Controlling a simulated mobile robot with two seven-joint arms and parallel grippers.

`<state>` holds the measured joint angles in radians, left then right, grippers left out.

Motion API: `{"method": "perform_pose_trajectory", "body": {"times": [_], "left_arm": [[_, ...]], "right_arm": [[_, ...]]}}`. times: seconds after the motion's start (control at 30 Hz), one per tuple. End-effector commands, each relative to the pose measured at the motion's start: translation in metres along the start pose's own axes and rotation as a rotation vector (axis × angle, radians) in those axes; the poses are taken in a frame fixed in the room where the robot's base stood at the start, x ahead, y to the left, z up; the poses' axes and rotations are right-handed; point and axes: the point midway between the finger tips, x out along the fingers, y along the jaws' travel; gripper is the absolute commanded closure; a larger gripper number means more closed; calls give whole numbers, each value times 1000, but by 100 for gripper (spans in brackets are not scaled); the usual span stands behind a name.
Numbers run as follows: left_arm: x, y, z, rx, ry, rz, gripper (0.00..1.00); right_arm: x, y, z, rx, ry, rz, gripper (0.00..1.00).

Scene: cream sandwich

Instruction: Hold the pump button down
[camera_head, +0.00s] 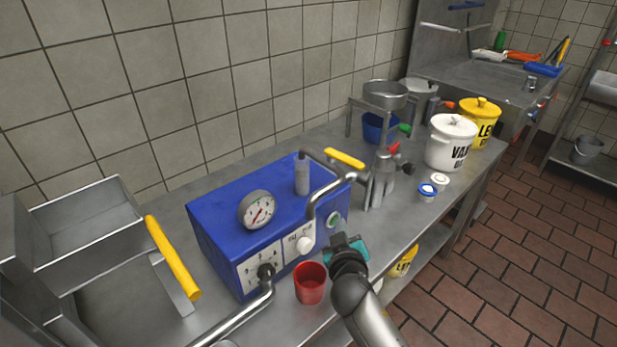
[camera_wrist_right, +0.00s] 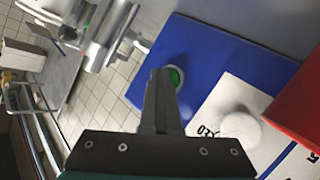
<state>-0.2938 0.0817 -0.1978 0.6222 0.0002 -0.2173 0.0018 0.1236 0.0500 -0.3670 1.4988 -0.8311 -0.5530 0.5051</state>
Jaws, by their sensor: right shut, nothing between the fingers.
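The green pump button (camera_head: 333,219) is a round button in a pale ring on the front of the blue machine (camera_head: 218,217), near its right end. In the right wrist view the button (camera_wrist_right: 175,76) shows just beyond the fingertips, partly hidden by them. My right gripper (camera_head: 337,240) is shut and empty in front of the machine, just below the button in the head view. Its closed fingers (camera_wrist_right: 163,78) point at the button in the wrist view. I cannot tell whether they touch it. My left gripper is not in view.
A red cup (camera_head: 310,285) stands left of my right gripper. A white knob (camera_head: 304,244) is beside the button. A bent metal pipe (camera_head: 318,193) and a metal valve piece (camera_head: 383,180) are close by. White and yellow pots (camera_head: 451,150) stand farther right.

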Motion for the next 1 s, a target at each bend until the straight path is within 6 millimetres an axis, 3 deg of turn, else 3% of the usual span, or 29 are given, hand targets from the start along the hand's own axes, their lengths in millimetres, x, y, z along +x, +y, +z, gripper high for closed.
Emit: {"method": "perform_pose_trajectory", "body": {"times": [1.0], "left_arm": [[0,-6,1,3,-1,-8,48]], "right_arm": [[0,0,-1,1,2,-1,100]]}}
